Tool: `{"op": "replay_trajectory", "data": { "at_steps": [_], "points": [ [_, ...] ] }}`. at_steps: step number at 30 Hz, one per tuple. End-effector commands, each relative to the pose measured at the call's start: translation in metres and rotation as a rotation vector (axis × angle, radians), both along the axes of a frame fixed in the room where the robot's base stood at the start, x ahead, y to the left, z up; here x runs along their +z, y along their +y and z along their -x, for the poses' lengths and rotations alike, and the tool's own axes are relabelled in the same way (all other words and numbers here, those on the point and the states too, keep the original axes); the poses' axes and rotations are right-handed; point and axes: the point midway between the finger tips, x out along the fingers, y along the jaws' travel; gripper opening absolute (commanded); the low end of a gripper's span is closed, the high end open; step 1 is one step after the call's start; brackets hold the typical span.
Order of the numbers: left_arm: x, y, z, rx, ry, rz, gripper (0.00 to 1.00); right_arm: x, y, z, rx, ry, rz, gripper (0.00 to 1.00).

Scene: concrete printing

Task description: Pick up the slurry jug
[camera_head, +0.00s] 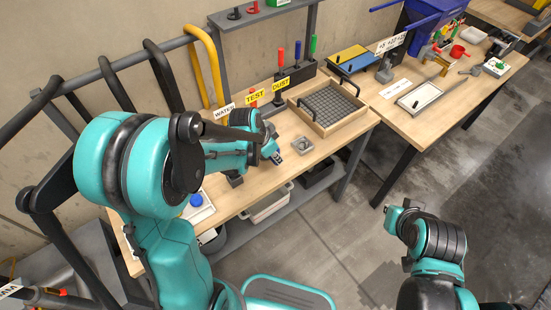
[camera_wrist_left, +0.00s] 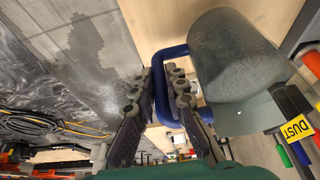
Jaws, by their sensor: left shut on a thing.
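The slurry jug (camera_wrist_left: 240,58) fills the upper right of the left wrist view. It is a grey, cloudy vessel with a blue handle (camera_wrist_left: 164,66). My left gripper (camera_wrist_left: 169,84) has its two dark fingers on either side of the handle and is shut on it. In the head view my left gripper (camera_head: 272,152) is over the near workbench, and I cannot make out the jug behind my arm there. I cannot tell whether the jug touches the bench. The right arm shows at the lower right of the head view, but its gripper is not visible.
The near workbench (camera_head: 262,183) holds a small grey square mold (camera_head: 303,145) and a wooden sieve tray (camera_head: 325,107). WATER, TEST and DUST labels (camera_head: 281,84) stand along its back. A second bench (camera_head: 420,122) with tools is to the right. Open concrete floor lies in front.

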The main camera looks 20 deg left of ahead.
Motion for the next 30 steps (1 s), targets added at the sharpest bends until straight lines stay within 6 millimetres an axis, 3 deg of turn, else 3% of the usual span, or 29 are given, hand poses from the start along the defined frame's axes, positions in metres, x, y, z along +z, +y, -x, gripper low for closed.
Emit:
{"op": "replay_trajectory", "data": {
  "at_steps": [9, 15, 30],
  "points": [
    [0.042, -0.053, 0.043, -0.008, -0.001, 0.001, 0.00, 0.025, 0.000, 0.000, 0.000, 0.000, 0.000, 0.00],
    [0.060, -0.078, 0.064, -0.005, 0.000, 0.000, 0.00, 0.035, 0.000, 0.000, 0.000, 0.000, 0.000, 0.00],
    [0.068, -0.090, 0.073, -0.001, -0.001, 0.000, 0.00, 0.038, 0.000, 0.000, 0.000, 0.000, 0.000, 0.00]
  ]
}}
